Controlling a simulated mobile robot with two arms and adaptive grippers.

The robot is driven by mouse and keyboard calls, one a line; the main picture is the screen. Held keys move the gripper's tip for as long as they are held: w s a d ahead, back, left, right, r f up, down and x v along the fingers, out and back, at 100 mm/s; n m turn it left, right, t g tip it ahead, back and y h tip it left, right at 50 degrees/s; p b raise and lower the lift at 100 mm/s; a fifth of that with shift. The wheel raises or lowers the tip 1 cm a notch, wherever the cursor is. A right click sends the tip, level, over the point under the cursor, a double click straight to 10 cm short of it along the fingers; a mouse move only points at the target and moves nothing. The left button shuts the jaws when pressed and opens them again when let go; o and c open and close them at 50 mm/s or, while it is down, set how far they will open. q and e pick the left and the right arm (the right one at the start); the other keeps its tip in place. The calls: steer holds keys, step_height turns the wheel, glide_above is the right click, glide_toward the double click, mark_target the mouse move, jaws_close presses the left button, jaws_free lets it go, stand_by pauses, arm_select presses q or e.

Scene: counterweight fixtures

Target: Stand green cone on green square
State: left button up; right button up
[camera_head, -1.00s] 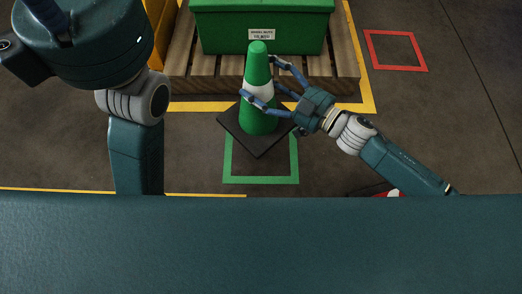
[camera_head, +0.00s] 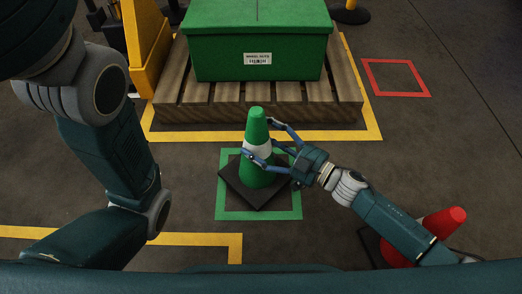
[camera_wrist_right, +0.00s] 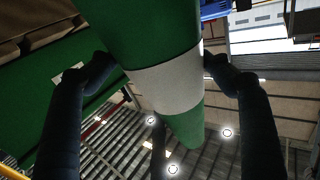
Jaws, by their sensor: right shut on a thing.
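The green cone (camera_head: 257,178) has a white band and a dark square base, and stands upright in the head view. Its base is turned against the green square (camera_head: 259,215) on the floor and lies over it, with its left corner across the outline's left edge. I cannot tell whether the base touches the floor. My right gripper (camera_head: 259,138) is shut on the cone around the white band, from the right. In the right wrist view the fingers (camera_wrist_right: 156,68) lie on both sides of the cone (camera_wrist_right: 185,125). My left gripper is not in view.
A green box (camera_head: 258,45) sits on a wooden pallet (camera_head: 180,112) behind the cone, inside yellow floor lines. A red cone (camera_head: 446,221) lies partly hidden behind my right forearm. The red square (camera_head: 397,78) is empty. A yellow structure (camera_head: 146,45) stands at the left.

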step_height(320, 180, down, 4)
steer(key=b, duration=0.3)
steer(key=o, duration=1.9)
steer(key=shift+f, duration=0.15)
steer(key=shift+o, duration=0.2)
steer(key=p+v, duration=0.5)
steer(key=v, duration=0.7)
steer(key=shift+p, duration=0.3)
